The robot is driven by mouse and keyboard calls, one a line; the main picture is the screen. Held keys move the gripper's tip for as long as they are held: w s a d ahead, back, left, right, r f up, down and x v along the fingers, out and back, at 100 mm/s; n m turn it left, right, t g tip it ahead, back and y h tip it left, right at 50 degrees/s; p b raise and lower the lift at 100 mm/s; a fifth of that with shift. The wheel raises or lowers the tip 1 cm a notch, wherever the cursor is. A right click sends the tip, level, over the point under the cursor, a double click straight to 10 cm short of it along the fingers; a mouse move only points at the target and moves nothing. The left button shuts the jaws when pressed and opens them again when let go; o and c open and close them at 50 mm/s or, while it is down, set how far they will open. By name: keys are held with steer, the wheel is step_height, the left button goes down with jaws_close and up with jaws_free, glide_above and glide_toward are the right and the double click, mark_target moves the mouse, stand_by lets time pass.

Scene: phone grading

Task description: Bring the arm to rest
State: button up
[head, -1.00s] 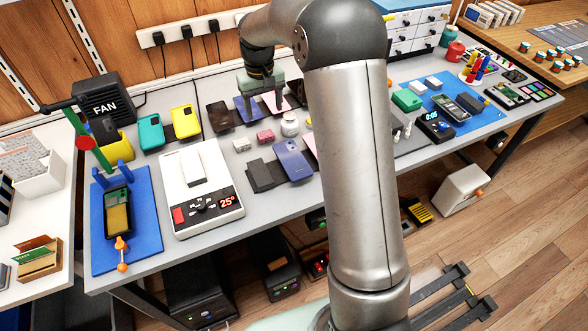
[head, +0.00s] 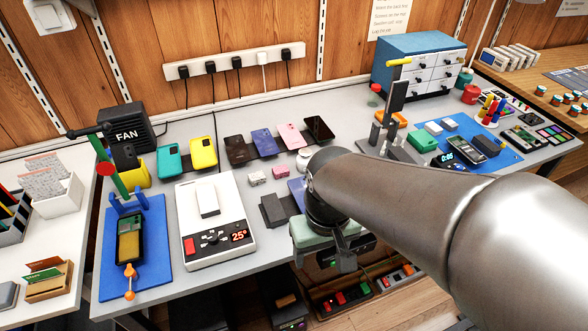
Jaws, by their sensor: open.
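My gripper (head: 343,256) hangs at the front edge of the grey workbench (head: 275,240), right of the white heating plate. Its pale green body and dark fingers show below the wrist, and it appears empty and open. My arm reaches in from the lower right and hides part of the bench. A row of phones lies at the back: a brown phone (head: 237,149), a blue phone (head: 265,142), a pink phone (head: 291,136) and a black phone (head: 319,128). The gripper is well apart from them.
The white heating plate (head: 190,228) reads 25°. A blue mat (head: 105,285) with a clamped phone lies at the left. A second blue phone (head: 297,190) is partly hidden by my wrist. A blue drawer cabinet (head: 421,46) stands at the back right.

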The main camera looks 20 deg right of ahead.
steer(key=shift+r, duration=0.6)
steer(key=shift+c, duration=0.9)
